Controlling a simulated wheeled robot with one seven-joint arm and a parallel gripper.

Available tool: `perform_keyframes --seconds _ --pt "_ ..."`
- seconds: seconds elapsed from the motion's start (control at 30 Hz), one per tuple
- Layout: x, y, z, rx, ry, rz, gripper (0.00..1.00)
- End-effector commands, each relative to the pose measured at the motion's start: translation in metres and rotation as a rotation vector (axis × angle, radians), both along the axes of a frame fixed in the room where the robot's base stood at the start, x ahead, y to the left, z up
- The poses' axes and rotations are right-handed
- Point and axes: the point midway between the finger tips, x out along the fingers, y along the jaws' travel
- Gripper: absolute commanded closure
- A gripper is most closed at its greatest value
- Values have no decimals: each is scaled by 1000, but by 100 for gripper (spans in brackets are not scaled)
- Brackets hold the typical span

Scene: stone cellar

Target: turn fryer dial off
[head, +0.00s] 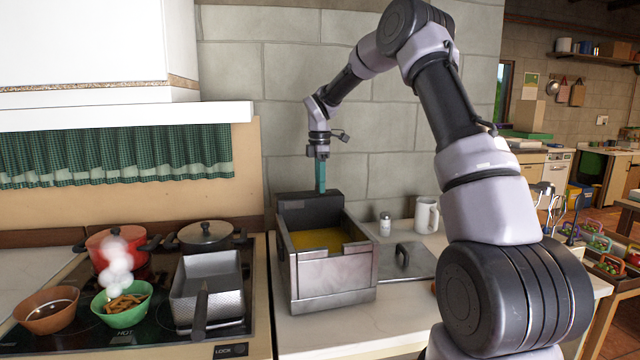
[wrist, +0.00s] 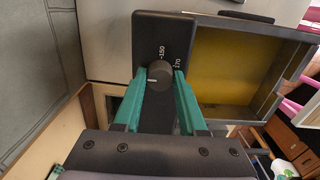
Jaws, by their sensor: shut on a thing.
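The deep fryer (head: 335,277) is a steel box of yellow oil on the counter, with a dark control head at its back. The fryer dial (wrist: 160,76) is a dark round knob with a white mark, on the black panel (wrist: 163,33) printed "150" and "170". My gripper (wrist: 160,80) has green fingers, shut on the dial from both sides. In the head view my gripper (head: 320,176) reaches down behind the control head, and the dial is hidden there. The dial's white mark points toward the lower left in the wrist view.
A hob (head: 150,318) at left bears a steaming green bowl (head: 122,304), a red pot (head: 112,246), a dark lidded pot (head: 206,237) and a metal tray (head: 208,290). Right of the fryer are a shaker (head: 385,224), a white mug (head: 427,216) and a flat lid (head: 405,262).

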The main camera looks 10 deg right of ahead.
Motion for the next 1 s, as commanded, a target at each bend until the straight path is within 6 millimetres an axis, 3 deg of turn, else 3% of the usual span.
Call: perform_keyframes --seconds 0.5,0.53,0.6,1.0 --pt "1 -1 1 -1 -3 19 100" --pt "1 -1 1 -1 -3 19 52" --pt "1 -1 1 -1 -3 19 29" --pt "1 0 7 -1 -3 19 29"
